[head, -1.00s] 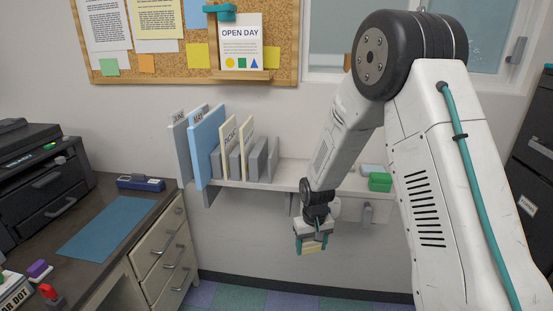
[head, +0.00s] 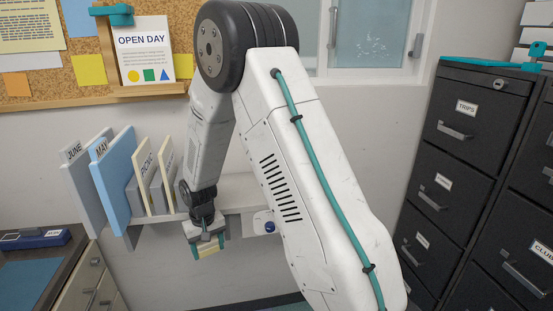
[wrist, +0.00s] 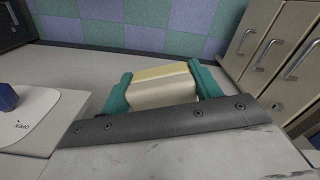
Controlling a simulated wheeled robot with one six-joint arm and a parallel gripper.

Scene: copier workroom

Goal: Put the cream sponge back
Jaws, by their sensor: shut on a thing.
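My gripper (head: 209,249) is shut on the cream sponge (head: 211,250). In the head view it hangs just in front of the wall shelf (head: 240,186), below the row of folders. In the wrist view the sponge (wrist: 163,85) sits between the two teal fingers of the gripper (wrist: 162,92), with a paler yellow layer along its far edge. The right part of the shelf is hidden behind my arm in the head view.
Upright folders, including a blue one (head: 113,185), stand on the shelf's left. A white plate with a blue knob (head: 269,227) shows beside my arm. Dark filing cabinets (head: 465,150) stand at right. A desk with drawers (head: 92,272) is at lower left. Checkered floor (wrist: 140,20) lies below.

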